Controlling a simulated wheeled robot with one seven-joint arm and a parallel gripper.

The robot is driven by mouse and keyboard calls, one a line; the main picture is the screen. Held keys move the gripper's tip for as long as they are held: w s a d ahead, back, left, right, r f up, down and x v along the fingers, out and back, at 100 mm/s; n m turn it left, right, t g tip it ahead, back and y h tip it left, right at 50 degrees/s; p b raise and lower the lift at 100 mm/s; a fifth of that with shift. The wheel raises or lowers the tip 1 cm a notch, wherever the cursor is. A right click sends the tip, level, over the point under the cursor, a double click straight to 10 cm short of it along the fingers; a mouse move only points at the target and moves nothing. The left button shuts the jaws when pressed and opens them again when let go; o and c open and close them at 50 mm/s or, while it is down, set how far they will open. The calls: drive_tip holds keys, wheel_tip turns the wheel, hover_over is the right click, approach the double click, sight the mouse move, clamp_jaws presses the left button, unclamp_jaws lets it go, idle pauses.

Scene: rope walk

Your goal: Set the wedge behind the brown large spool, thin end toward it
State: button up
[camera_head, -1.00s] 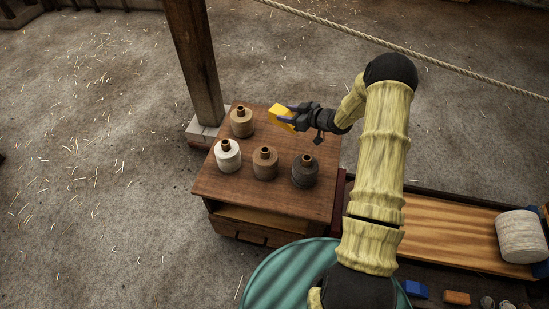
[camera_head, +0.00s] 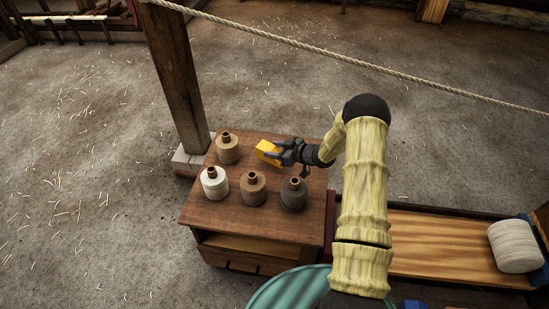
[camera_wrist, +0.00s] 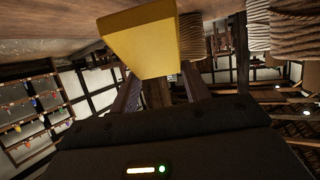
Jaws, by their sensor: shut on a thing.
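The yellow wedge (camera_head: 268,149) is held in my gripper (camera_head: 282,155), which is shut on it at the rear part of the cabinet top. In the wrist view the wedge (camera_wrist: 150,42) fills the upper middle, beside the wooden surface. A mid-brown spool (camera_head: 252,189) stands upright in the front row, nearer the camera than the wedge. A lighter tan spool (camera_head: 228,150) stands left of the wedge. The wedge appears apart from both in the head view. Whether it touches the top, and which end is thin, I cannot tell.
A white spool (camera_head: 214,184) and a dark grey spool (camera_head: 293,195) flank the brown one on the cabinet (camera_head: 207,212). A wooden post (camera_head: 178,80) stands behind its left corner. A rope (camera_head: 360,69) crosses behind. A big white spool (camera_head: 514,246) lies at right.

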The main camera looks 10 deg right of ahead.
drive_tip(key=shift+f+b, duration=0.4)
drive_tip(key=shift+f, duration=1.4)
drive_tip(key=shift+f, duration=0.15)
drive_tip(key=o, duration=1.3)
